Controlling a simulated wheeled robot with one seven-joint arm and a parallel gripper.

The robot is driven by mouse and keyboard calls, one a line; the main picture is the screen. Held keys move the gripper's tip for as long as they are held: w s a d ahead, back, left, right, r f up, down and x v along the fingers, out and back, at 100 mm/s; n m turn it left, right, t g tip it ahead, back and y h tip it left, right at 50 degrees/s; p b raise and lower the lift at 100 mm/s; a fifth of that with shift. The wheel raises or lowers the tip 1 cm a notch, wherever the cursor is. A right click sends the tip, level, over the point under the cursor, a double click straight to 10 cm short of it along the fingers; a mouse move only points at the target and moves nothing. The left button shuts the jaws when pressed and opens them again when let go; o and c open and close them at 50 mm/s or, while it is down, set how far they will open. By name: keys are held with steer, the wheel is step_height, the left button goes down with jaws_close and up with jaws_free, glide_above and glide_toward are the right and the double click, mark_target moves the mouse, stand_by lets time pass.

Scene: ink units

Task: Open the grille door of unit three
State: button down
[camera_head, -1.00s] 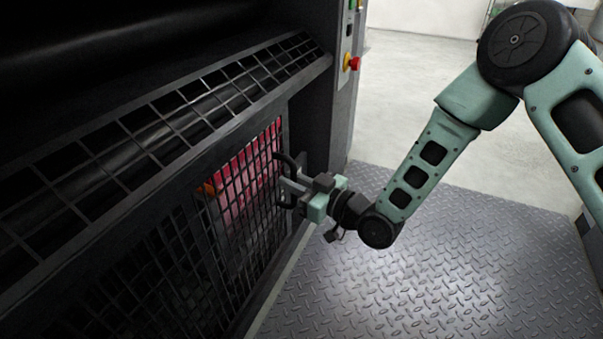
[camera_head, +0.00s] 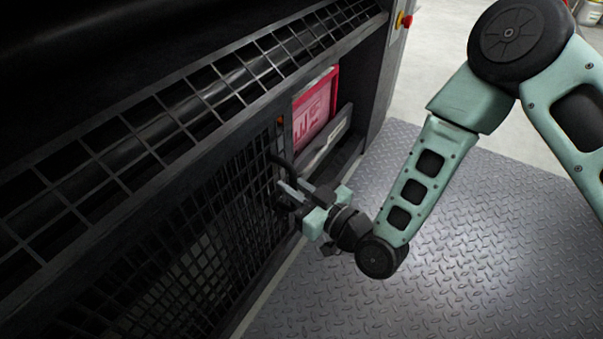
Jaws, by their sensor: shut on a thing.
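The black grille door (camera_head: 205,235) fills the lower left of the head view, below a slanted grille. Its dark handle (camera_head: 276,163) is at its right edge. My gripper (camera_head: 287,192) is shut on the handle, with the jaws partly hidden against the dark mesh. To the right of the door's edge there is an uncovered opening in the unit. A red-framed pink panel (camera_head: 317,112) with lettering shows inside it. Which unit number this is cannot be read here.
The slanted upper grille (camera_head: 180,122) runs above the door. A red knob (camera_head: 406,21) is on the post at top right. The diamond-plate floor (camera_head: 470,220) is clear right of my arm. A grey ledge (camera_head: 325,141) crosses the opening.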

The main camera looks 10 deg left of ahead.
steer(key=shift+s+f, duration=0.1)
steer(key=shift+s, duration=0.15)
steer(key=c, duration=1.5)
jaws_free()
steer(key=p+v, duration=0.5)
steer(key=v, duration=1.2)
steer(key=shift+d, duration=0.2)
